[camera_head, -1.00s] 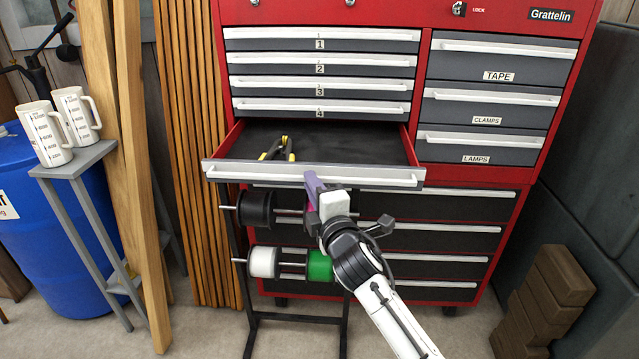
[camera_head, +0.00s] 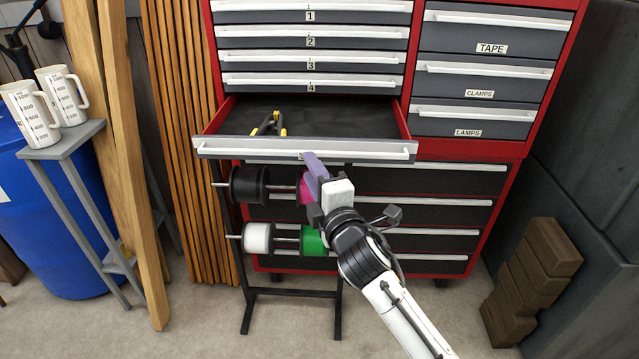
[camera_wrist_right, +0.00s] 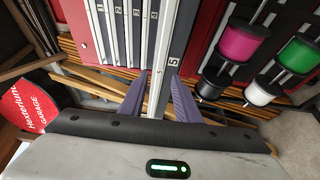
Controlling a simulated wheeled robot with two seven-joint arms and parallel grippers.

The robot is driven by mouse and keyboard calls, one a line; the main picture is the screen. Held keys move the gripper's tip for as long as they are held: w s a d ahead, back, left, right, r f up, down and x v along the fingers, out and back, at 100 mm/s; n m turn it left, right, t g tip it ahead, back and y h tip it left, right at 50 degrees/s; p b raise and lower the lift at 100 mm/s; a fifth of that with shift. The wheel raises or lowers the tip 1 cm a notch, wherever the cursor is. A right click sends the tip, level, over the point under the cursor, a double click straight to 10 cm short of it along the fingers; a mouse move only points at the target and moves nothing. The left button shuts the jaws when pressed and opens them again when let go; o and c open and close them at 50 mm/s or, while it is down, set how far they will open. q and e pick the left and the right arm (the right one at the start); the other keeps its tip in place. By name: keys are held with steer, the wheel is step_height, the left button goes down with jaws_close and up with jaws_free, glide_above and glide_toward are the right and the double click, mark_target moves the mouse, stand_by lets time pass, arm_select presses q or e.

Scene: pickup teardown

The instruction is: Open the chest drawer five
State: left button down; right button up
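Drawer five (camera_head: 350,148) of the red tool chest stands pulled out, its dark inside showing. Pliers with yellow handles (camera_head: 270,124) lie in it. Its grey front carries a long pale handle, and the label 5 (camera_wrist_right: 173,62) shows in the right wrist view. My right gripper (camera_head: 313,165) is in front of the drawer front, near its middle. In the right wrist view its purple fingers (camera_wrist_right: 158,98) are spread on either side of the handle (camera_wrist_right: 156,80), with gaps visible. My left gripper is out of view.
A rack with black, magenta, white and green spools (camera_head: 250,186) stands below the drawer, close to my right arm. Drawers one to four above are shut. Mugs (camera_head: 34,115) on a grey stand and wooden planks are at left; wooden blocks (camera_head: 530,280) at lower right.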

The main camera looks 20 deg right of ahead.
steer(key=s, duration=0.5)
steer(key=shift+s, duration=0.25)
steer(key=s+f+m+g+y, duration=0.1)
steer(key=s+f+m+g, duration=0.15)
steer(key=s+f, duration=0.45)
steer(key=s+f+m+g, duration=0.2)
steer(key=s+f+m, duration=0.15)
steer(key=f, duration=0.85)
steer(key=s+f+m+g+y, duration=0.1)
steer(key=s+f+m+g, duration=0.4)
steer(key=s+f+m, duration=0.5)
steer(key=s+f, duration=0.4)
steer(key=s, duration=0.4)
steer(key=shift+s+a+f, duration=0.2)
steer(key=shift+s+f, duration=0.15)
steer(key=shift+s, duration=0.05)
